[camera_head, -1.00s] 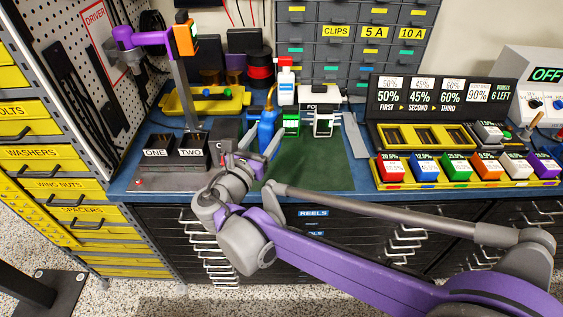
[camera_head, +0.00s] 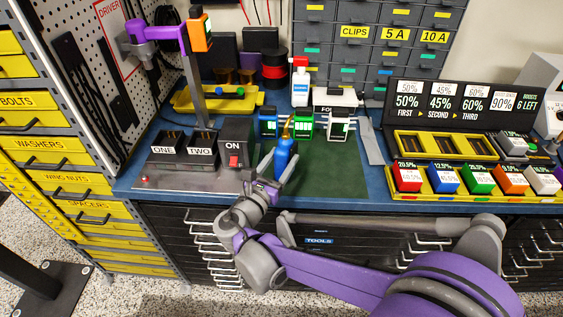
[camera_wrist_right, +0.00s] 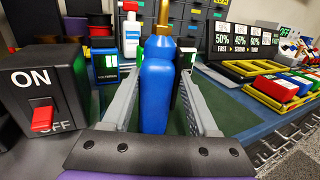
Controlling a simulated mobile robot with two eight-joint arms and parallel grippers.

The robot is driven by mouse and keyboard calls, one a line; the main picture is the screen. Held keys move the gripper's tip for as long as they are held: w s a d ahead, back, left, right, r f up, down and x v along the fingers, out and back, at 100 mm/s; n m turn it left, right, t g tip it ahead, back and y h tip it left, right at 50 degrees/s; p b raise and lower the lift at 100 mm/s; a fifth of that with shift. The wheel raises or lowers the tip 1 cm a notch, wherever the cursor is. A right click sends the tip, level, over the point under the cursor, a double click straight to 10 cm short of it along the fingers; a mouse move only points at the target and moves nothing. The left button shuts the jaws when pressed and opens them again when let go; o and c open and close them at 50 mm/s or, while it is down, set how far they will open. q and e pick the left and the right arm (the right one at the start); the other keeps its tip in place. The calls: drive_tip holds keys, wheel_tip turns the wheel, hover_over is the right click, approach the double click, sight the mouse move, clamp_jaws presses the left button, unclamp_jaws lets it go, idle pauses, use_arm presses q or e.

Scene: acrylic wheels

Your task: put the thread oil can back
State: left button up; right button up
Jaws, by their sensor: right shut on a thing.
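The thread oil can looks to be the blue bottle (camera_head: 284,158) with a brass-coloured spout. My right gripper (camera_head: 281,165) is shut on it, over the green mat (camera_head: 335,168). In the right wrist view the bottle (camera_wrist_right: 157,90) stands upright between the two grey fingers. Its lower end is hidden behind the gripper's black front edge, so I cannot tell whether it touches the mat. My left gripper is not in view.
Behind the bottle stand small blue (camera_head: 267,126), green (camera_head: 305,127) and white (camera_head: 339,127) units and a white bottle with a red cap (camera_head: 300,84). A switch box (camera_head: 236,146) is close on the left. The mat's right part is clear.

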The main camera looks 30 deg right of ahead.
drive_tip(key=shift+f, duration=0.25)
drive_tip(key=o, duration=0.8)
drive_tip(key=shift+o, duration=0.2)
